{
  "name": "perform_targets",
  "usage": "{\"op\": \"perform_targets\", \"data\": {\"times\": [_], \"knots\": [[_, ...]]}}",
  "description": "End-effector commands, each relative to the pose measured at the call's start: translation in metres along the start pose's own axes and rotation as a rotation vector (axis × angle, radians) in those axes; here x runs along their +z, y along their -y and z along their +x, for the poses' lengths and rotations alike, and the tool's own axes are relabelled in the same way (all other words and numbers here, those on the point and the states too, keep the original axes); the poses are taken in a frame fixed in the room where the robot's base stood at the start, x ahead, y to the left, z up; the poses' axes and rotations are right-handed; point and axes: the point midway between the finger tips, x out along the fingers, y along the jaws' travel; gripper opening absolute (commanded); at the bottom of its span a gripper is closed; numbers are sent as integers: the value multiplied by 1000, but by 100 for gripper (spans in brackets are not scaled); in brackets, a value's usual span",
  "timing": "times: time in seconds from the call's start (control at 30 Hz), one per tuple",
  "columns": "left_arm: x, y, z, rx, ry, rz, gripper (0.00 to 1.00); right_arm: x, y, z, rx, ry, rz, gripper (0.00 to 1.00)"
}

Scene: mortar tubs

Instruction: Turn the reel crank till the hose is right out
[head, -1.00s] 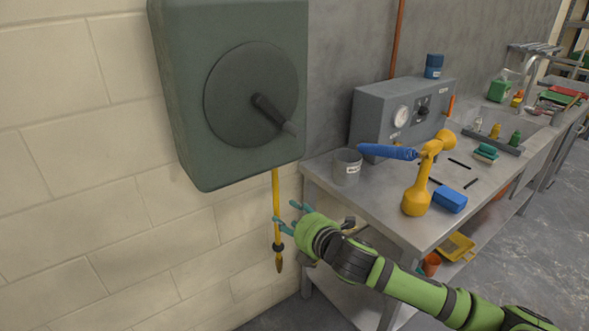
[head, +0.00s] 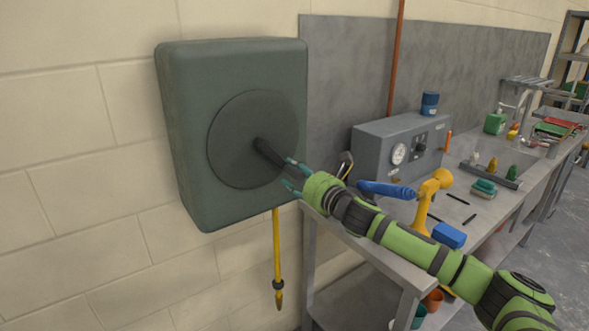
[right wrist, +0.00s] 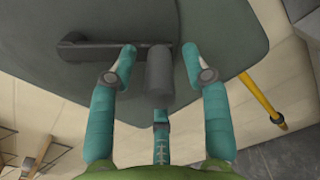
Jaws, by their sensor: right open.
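The green hose reel (head: 185,130) hangs on the brick wall with a round dark disc (head: 228,150) on its front. The crank (head: 268,153) points down and to the right from the disc's middle. A yellow hose (head: 277,250) hangs below the case, ending in a nozzle (head: 279,298). My right gripper (head: 293,177) is open at the outer end of the crank. In the right wrist view, the crank's grey handle (right wrist: 158,70) stands between the open teal fingers (right wrist: 164,65), with a gap on each side. My left gripper is not in view.
A steel bench (head: 345,234) stands to the right, below my right forearm. It carries a grey gauge box (head: 380,150), a blue-and-yellow tool (head: 428,195) and a blue block (head: 449,235). The wall left of the reel is clear.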

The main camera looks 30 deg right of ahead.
Motion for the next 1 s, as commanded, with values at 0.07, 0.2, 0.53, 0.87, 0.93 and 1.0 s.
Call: {"op": "perform_targets", "data": {"times": [0.07, 0.2, 0.53, 0.87, 0.93, 1.0], "knots": [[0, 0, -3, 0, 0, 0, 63, 1, -1, 5, 1, 0, 1, 49], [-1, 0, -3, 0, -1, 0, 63, 0, 0, 8, 0, -1, -1, 49], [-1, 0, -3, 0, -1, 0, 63, -1, 0, 8, 0, -1, 0, 0], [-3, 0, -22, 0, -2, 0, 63, 12, 3, 8, -1, -1, -81, 0], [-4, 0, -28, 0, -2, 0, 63, 17, 5, 8, -2, -1, -131, 0], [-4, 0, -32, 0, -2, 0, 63, 19, 7, 8, -1, 0, -167, 0]]}}
